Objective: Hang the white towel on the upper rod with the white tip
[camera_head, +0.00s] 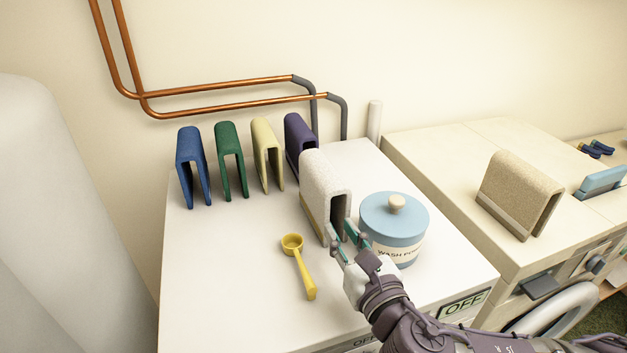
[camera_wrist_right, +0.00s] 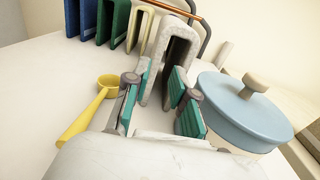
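The white towel (camera_head: 318,176) stands folded in an upside-down U on the white machine top, its open end facing my right gripper; it also shows in the right wrist view (camera_wrist_right: 181,30). My right gripper (camera_head: 343,238) is at the towel's near end, low over the top. Its teal-padded fingers (camera_wrist_right: 160,90) are spread apart, close to the towel's two legs; I cannot tell whether they touch. An upper copper rod (camera_head: 225,87) and a lower one (camera_head: 240,103) run along the wall, ending in grey bends. I see no white tip on them. My left gripper is out of view.
A blue lidded jar (camera_head: 400,222) stands close right of my right gripper. A yellow scoop (camera_head: 299,264) lies to its left. Blue (camera_head: 190,160), green (camera_head: 230,155), yellow (camera_head: 265,150) and purple (camera_head: 297,135) towels stand behind. A beige towel (camera_head: 520,190) is on the right machine.

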